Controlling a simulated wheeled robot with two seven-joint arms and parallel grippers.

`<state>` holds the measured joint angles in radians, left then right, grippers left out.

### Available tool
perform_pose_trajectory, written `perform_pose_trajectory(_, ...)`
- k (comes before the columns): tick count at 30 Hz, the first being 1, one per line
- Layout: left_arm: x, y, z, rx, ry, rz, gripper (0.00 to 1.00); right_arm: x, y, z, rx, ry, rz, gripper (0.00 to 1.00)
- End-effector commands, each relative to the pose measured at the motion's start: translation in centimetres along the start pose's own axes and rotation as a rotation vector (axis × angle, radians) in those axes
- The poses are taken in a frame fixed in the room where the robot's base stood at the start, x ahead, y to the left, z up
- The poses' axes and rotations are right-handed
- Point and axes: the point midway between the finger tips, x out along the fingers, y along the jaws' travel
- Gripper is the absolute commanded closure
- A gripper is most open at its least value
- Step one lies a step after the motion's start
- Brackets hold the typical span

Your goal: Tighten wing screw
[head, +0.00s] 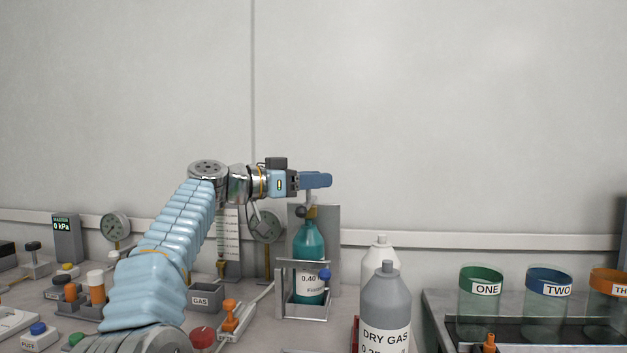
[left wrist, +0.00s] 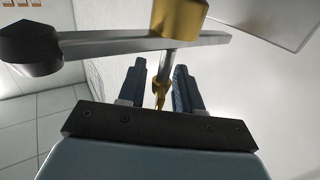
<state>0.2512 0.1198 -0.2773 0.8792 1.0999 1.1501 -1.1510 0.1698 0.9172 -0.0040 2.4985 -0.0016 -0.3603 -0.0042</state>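My left gripper (head: 316,180) is level above the teal bottle (head: 309,245), near the top of the grey upright plate (head: 328,240). In the left wrist view, its two blue fingers (left wrist: 161,86) are apart. A thin metal rod with a brass-coloured winged end (left wrist: 160,92) shows between them; I cannot tell whether either finger touches it. A brass collar (left wrist: 181,18) and a grey bar with a black knob (left wrist: 30,48) lie beyond. I cannot tell for sure which part is the wing screw. A blue knob (head: 325,274) sits on the bottle's metal holder (head: 303,312). My right gripper is not in view.
A grey DRY GAS bottle (head: 386,305) and a white bottle (head: 380,250) stand right of the holder. Labelled cups, ONE (head: 481,304) and TWO (head: 548,309) among them, stand farther right. Gauges (head: 115,226), switches and a GAS box (head: 205,299) crowd the left.

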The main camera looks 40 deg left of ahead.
Motion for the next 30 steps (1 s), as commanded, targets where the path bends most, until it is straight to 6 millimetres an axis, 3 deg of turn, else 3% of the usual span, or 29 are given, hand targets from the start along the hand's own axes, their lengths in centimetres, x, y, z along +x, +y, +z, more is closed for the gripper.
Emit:
perform_pose_trajectory(7, -0.1, 0.0, 0.0, 0.000, 0.000, 0.000, 0.66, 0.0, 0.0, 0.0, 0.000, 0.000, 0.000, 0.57)
perform_pose_trajectory(11, -1.2, -0.1, 0.0, 0.000, 0.001, -0.003, 0.66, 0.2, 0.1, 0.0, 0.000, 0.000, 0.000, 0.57)
perform_pose_trajectory(24, -11.1, -0.1, 0.0, -0.001, -0.001, -0.005, 0.66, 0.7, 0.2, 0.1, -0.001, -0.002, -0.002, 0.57)
perform_pose_trajectory(30, -13.5, 0.0, 0.0, 0.000, 0.000, -0.002, 0.66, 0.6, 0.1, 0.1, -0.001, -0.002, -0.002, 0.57)
